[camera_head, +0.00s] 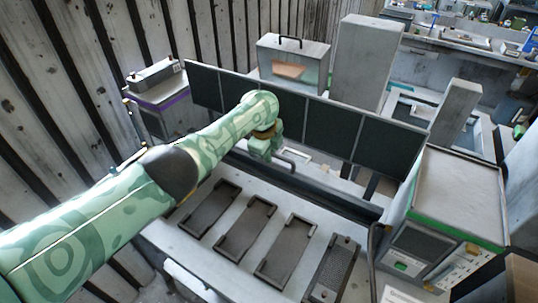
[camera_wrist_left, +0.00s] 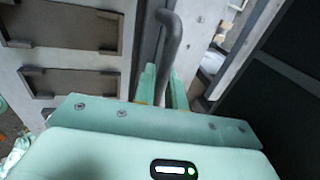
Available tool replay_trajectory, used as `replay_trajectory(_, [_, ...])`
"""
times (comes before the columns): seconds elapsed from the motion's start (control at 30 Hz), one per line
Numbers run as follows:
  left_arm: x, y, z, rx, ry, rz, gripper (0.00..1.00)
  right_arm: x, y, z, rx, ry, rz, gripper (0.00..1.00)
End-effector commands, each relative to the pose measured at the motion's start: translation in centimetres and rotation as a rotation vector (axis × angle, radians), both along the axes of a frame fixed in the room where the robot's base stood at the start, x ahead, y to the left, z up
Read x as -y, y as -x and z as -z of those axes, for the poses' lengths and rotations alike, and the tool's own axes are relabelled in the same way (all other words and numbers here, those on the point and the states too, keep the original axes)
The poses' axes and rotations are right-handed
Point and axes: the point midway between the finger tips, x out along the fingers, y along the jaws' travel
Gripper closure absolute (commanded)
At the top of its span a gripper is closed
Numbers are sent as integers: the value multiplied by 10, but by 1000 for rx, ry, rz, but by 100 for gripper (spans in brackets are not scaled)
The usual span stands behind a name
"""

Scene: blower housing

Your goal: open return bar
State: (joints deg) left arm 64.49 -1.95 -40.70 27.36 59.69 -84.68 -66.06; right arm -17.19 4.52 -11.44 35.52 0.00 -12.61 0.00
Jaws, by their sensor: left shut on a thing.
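My left arm reaches in from the left over a workbench, and its green gripper (camera_head: 273,153) is at a dark bent handle (camera_head: 288,161) by a long dark rail (camera_head: 325,190). I take this handle to be the return bar. In the left wrist view my left gripper (camera_wrist_left: 164,84) is shut on the dark curved bar (camera_wrist_left: 170,38), whose bent end sticks up beyond the fingers. The gripped part is partly hidden between the fingers. My right gripper is not in view.
Several dark trays (camera_head: 259,222) lie in a row on the light bench in front of the rail. Dark panels (camera_head: 331,126) stand behind it. A grey box with green trim (camera_head: 458,190) stands at the right. A box with a black handle (camera_head: 293,62) is at the back.

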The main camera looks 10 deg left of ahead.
Motion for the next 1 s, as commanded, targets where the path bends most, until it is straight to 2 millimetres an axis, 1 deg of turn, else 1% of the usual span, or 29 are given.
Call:
replay_trajectory(0.2, [0,-1,-1,3,0,-1,100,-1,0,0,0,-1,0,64])
replay_trajectory(0.23, [0,-1,-1,3,0,-1,85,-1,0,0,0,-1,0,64])
replay_trajectory(0.3, [0,-1,-1,3,0,-1,70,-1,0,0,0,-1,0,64])
replay_trajectory(0.57, [0,0,-1,1,0,0,70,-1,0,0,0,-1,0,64])
replay_trajectory(0.67, [-1,1,-5,1,0,0,70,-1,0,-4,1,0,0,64])
replay_trajectory(0.77, [-1,3,-19,3,2,1,70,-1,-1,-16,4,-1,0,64])
replay_trajectory(0.83, [-2,6,-33,4,2,1,70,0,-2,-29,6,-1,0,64])
replay_trajectory(0.93, [-4,11,-61,5,3,1,70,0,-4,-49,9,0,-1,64])
replay_trajectory(1.0, [-6,16,-80,5,2,2,70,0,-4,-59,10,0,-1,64])
